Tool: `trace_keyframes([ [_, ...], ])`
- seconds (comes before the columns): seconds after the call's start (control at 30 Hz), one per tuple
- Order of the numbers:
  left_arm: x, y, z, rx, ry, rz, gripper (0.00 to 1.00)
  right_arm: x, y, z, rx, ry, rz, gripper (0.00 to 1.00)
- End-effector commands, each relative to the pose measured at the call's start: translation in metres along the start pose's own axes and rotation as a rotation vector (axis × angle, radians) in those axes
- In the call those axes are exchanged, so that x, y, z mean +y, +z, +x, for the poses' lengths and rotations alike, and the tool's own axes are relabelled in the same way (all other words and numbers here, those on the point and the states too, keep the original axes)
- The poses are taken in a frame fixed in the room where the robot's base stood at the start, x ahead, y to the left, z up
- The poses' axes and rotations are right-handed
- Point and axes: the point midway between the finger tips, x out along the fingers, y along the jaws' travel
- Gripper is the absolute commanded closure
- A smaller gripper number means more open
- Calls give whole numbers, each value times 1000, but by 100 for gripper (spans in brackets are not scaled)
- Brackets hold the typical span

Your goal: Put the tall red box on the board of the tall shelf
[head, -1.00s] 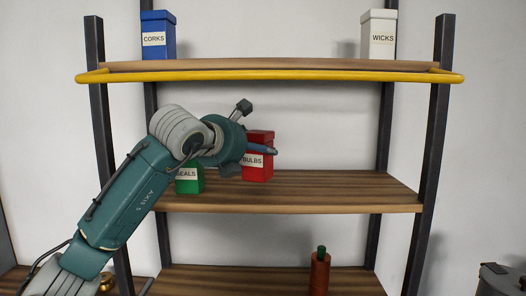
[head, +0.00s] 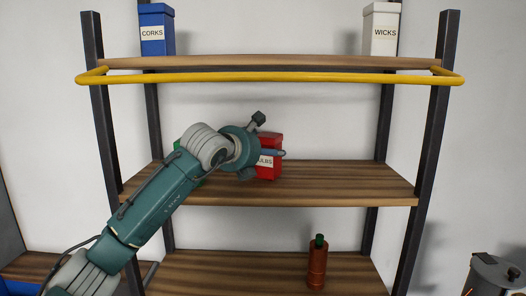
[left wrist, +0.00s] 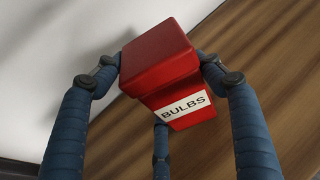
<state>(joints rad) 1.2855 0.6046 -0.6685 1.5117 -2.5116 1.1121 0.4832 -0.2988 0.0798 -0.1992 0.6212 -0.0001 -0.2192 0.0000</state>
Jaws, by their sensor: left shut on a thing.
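The tall red box (head: 270,145), labelled BULBS, is at the middle board (head: 345,180) of the tall shelf (head: 97,120). My left gripper (head: 266,154) is shut on it. In the left wrist view, the blue fingers of my left gripper (left wrist: 160,75) surround the red box (left wrist: 165,55), with its lid and label showing. The box looks upright; whether its base touches the board I cannot tell. My gripper partly covers the label in the head view. My right gripper is not in view.
A green box (head: 180,147) shows partly behind my left arm. A yellow rail (head: 270,77) runs before the top board, which holds a blue box (head: 157,35) and a white box (head: 381,30). A brown bottle (head: 317,268) stands below. The middle board's right side is clear.

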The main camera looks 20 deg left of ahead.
Motion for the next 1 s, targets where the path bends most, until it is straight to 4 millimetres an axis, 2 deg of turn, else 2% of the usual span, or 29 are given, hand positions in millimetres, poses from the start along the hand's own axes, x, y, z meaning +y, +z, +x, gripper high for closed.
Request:
trace_keyframes([
  [0.03,0,-1,0,-3,-1,0,67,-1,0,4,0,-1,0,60],
  [0.07,0,-2,0,0,0,0,28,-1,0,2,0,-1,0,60],
  [0.13,0,-1,0,0,0,0,14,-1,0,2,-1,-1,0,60],
  [0.5,0,2,-1,0,0,0,13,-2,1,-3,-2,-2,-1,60],
  [0.57,0,0,-5,-2,-1,0,13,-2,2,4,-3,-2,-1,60],
  [0.67,0,-1,-21,-5,-2,2,13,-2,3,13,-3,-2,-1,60],
  [1.0,0,-2,-93,-3,0,2,13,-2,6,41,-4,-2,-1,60],
])
